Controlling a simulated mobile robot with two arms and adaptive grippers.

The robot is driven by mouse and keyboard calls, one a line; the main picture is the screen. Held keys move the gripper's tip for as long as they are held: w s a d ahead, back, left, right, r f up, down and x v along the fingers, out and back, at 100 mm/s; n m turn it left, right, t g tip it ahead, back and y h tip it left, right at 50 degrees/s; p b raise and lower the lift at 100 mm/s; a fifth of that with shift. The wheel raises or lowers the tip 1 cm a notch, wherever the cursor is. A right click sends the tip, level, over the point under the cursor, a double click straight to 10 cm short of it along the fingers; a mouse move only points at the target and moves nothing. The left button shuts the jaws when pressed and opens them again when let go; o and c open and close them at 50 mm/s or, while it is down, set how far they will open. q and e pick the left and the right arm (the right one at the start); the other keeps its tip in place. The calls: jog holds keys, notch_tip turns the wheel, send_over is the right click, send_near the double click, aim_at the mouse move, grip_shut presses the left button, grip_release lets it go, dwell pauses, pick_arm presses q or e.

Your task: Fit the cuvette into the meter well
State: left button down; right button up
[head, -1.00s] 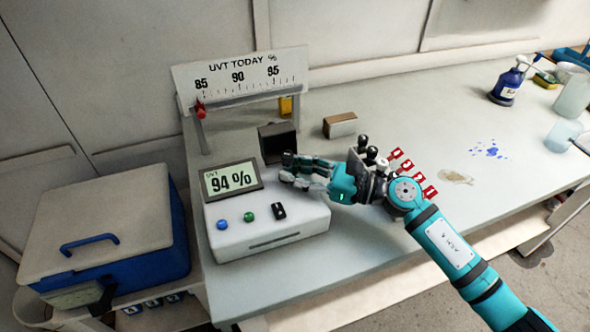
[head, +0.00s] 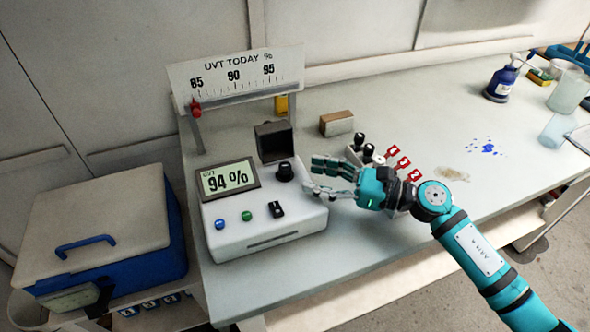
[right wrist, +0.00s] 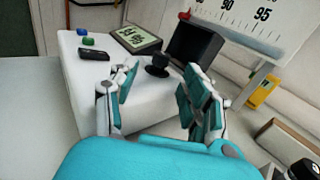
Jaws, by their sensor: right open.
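The white meter (head: 265,225) reads 94 % on its display (head: 228,179), and its black lid (head: 273,141) stands open. A round black cap (head: 285,171) sits on its top in front of the lid, where the well appears to be. It looks like the cuvette's cap; the body below and the well opening are hidden. The cap also shows in the right wrist view (right wrist: 158,66), beyond the fingertips. My right gripper (head: 325,177) is open and empty, just right of the cap and apart from it. My left gripper is not in view.
A rack with black-capped pieces (head: 368,152) and red number tags (head: 403,162) stands behind my right gripper. A brown-and-white block (head: 337,123) lies behind. The UVT scale board (head: 236,80) rises behind the meter. A blue cooler (head: 105,235) stands left.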

jog(key=v, duration=0.5)
jog(key=shift+d+f, duration=0.1)
jog(key=shift+d, duration=0.15)
jog(key=shift+s+d, duration=0.25)
